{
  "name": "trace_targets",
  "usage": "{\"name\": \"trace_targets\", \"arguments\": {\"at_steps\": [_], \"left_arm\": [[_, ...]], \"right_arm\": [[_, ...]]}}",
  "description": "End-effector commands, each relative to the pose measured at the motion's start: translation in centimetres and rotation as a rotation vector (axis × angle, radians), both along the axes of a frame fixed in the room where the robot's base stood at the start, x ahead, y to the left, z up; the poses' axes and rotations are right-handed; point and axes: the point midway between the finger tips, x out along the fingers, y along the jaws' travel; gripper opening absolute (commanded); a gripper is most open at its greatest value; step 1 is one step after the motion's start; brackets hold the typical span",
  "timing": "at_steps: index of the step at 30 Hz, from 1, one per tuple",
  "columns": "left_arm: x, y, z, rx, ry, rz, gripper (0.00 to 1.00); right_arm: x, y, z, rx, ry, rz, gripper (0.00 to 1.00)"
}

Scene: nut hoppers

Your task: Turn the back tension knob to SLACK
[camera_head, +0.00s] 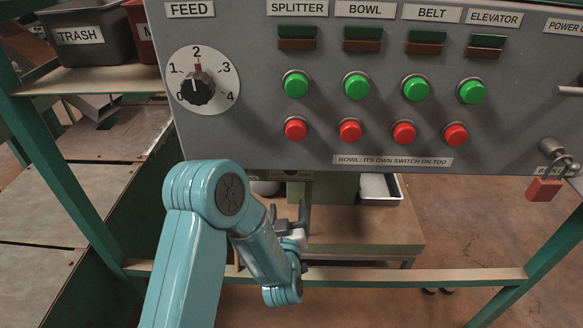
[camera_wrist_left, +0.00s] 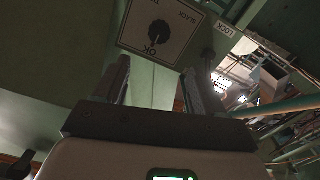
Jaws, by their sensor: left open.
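The tension knob (camera_wrist_left: 159,32) is a dark round knob on a pale square plate (camera_wrist_left: 182,38) in the left wrist view. The plate appears turned around in that view, with OK on its lower side and SLACK near its right side. The knob's pointer is too dark to read for certain. My left gripper (camera_wrist_left: 155,82) is open and empty, with its two fingers apart below the plate and the knob beyond the gap between them. In the head view my left gripper (camera_head: 289,218) is below the control panel, where the knob is hidden. My right gripper is not in view.
The grey control panel (camera_head: 250,145) hangs above my left arm, with a feed dial (camera_head: 197,88) and several green and red buttons. A label reading LOCK (camera_wrist_left: 224,35) is right of the plate.

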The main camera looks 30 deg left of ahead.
Motion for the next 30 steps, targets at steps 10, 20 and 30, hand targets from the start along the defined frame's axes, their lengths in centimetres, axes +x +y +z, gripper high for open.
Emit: {"name": "trace_targets", "arguments": {"at_steps": [10,20,30], "left_arm": [[5.7,3.4,-0.2,0.000,-0.003,-0.001,0.71],[11.6,6.9,-0.2,0.000,-0.002,-0.005,0.71],[13.5,8.0,0.0,-0.001,0.001,-0.007,0.71]], "right_arm": [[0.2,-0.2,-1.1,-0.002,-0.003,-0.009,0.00],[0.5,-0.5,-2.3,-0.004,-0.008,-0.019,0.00],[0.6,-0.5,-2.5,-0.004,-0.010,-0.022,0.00]]}}
